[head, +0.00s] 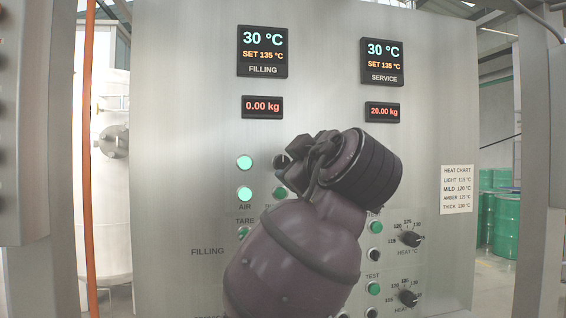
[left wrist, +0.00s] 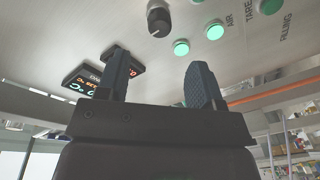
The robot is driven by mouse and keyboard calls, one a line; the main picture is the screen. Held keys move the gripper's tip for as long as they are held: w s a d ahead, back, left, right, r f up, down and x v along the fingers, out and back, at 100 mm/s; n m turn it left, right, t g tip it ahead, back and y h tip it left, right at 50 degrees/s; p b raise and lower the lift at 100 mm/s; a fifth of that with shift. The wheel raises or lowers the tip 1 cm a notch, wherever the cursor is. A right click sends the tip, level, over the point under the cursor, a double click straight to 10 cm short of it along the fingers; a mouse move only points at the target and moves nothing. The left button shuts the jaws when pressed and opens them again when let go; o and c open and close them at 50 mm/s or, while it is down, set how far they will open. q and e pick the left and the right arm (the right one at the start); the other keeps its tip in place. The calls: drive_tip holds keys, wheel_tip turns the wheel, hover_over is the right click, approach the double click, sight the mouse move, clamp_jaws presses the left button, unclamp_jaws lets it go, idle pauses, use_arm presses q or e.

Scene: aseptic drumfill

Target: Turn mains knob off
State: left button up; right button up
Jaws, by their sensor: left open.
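A black knob with a pale pointer mark (left wrist: 158,18) is on the steel panel (left wrist: 80,30) in the left wrist view, beside a lit green lamp (left wrist: 181,47). Its label is not readable. In the head view only the edge of this knob (head: 281,160) shows, right of the upper lit lamp (head: 244,162); my gripper hides the rest. My left gripper (left wrist: 160,78) is open and empty, with its fingers pointing toward the panel and apart from the knob. In the head view my left gripper (head: 290,174) covers the panel's middle. My right gripper is not in view.
Lower right are two heat knobs (head: 411,239) (head: 408,298) and green buttons (head: 374,289). A lit AIR lamp (head: 244,193) and TARE button (head: 243,233) are left of my arm. Displays (head: 262,51) (head: 382,62) sit above. Steel posts (head: 540,160) flank the panel.

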sight(283, 163)
use_arm(q)
drive_tip(key=p+x, duration=0.1)
drive_tip(key=x, duration=0.6)
drive_tip(key=shift+w+a+r, duration=0.1)
drive_tip(key=shift+w+a, duration=0.05)
drive_tip(key=shift+w, duration=0.2)
drive_tip(key=shift+w+a, duration=0.15)
drive_tip(key=shift+w, duration=0.4)
drive_tip(key=shift+c, duration=0.2)
drive_tip(key=c, duration=0.7)
drive_tip(key=shift+c, duration=0.9)
